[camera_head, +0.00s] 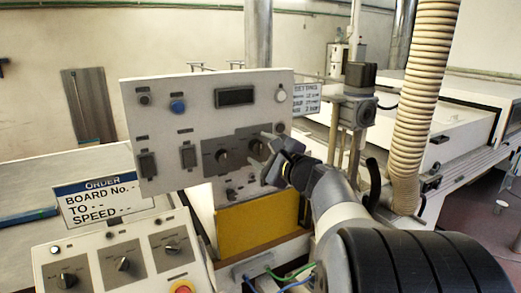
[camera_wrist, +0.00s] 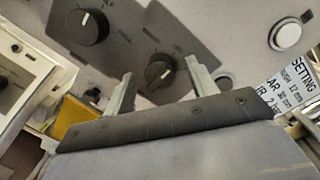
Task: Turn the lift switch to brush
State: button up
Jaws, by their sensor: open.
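An upright grey control panel (camera_head: 210,110) carries a dark plate with two round black rotary knobs. The left knob (camera_head: 222,156) also shows in the wrist view (camera_wrist: 88,27), with a white pointer line. The right knob (camera_head: 256,147) shows in the wrist view (camera_wrist: 160,75) with a ridged grip, between the two fingertips. My gripper (camera_head: 268,152) is open in front of the right knob, and its fingers flank it in the wrist view (camera_wrist: 159,68). I cannot tell whether they touch it. The lettering by the knobs is too small or partly hidden to tell which is the lift switch.
The panel also has a blue button (camera_head: 178,106), a dark display (camera_head: 234,96), a white button (camera_head: 281,95) and black rocker switches. A sloped console (camera_head: 95,265) with several knobs stands at lower left, by an order sign (camera_head: 100,200). A ribbed hose (camera_head: 420,100) hangs at right.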

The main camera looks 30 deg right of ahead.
jog(key=c, duration=1)
jog(key=shift+o, duration=0.2)
jog(key=shift+f+b, duration=0.1)
jog(key=shift+b, duration=0.35)
jog(key=n+b, duration=0.2)
jog(key=shift+f+b, duration=0.15)
jog(key=shift+b, duration=0.2)
jog(key=n+b, duration=0.2)
jog(key=b, duration=0.1)
jog(key=shift+n, duration=0.3)
jog(key=n+b, duration=0.4)
jog(key=shift+g+h+b, duration=0.3)
jog(key=shift+h+b, duration=0.1)
jog(key=shift+r+n+b, duration=0.3)
jog(key=shift+n+b, duration=0.45)
jog(key=shift+n, duration=0.05)
jog(key=shift+r, duration=0.1)
